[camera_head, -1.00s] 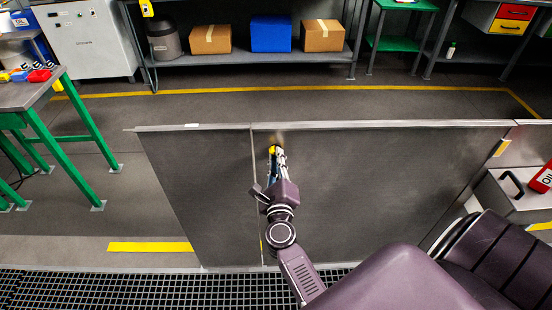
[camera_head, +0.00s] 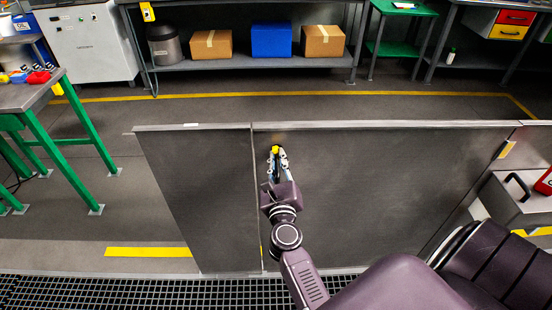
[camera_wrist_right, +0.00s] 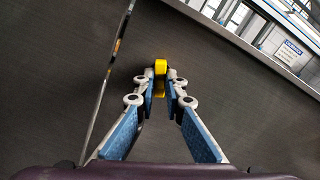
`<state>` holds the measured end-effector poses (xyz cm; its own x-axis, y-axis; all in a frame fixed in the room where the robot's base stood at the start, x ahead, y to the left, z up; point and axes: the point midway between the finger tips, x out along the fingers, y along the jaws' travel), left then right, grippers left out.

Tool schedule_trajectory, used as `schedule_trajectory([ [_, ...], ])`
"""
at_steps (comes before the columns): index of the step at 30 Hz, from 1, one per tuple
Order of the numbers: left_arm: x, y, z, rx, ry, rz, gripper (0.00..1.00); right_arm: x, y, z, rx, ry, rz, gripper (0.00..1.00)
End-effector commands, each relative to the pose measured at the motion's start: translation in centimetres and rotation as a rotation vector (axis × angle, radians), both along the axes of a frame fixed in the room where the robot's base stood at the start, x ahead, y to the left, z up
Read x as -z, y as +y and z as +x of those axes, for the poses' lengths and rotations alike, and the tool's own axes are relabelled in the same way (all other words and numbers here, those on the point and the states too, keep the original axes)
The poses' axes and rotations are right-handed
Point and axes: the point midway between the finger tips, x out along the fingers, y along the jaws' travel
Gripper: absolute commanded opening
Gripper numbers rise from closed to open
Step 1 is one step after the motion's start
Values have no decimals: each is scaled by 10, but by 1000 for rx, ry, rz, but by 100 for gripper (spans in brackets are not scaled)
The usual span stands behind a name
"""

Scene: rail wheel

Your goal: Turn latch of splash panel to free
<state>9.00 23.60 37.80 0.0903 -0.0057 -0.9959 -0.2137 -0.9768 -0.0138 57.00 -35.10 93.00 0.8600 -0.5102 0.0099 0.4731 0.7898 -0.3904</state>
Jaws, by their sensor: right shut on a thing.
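The splash panel (camera_head: 370,185) is a large dark grey upright sheet with a light top edge, in the middle of the head view. A seam divides it from a narrower panel (camera_head: 200,190) on the left. The yellow latch (camera_head: 275,149) sits near the top of the splash panel, just right of the seam. My right gripper (camera_head: 278,156) is at the latch. In the right wrist view the latch (camera_wrist_right: 160,68) lies between the fingertips, which are closed on it, and the blue finger pads spread apart toward the palm. My left gripper is not in view.
A second yellow tab (camera_head: 507,149) is near the panel's right end. A green-legged table (camera_head: 50,120) stands at the left. A floor grating (camera_head: 130,290) lies in front of the panels.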

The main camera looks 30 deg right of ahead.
Motion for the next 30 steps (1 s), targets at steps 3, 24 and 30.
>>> schedule_trajectory([
  [3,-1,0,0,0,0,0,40,-2,2,1,24,-12,36,0],
  [24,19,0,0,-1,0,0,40,-5,1,0,24,-225,377,0],
  [30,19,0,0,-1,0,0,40,-5,1,0,24,-227,380,0],
])
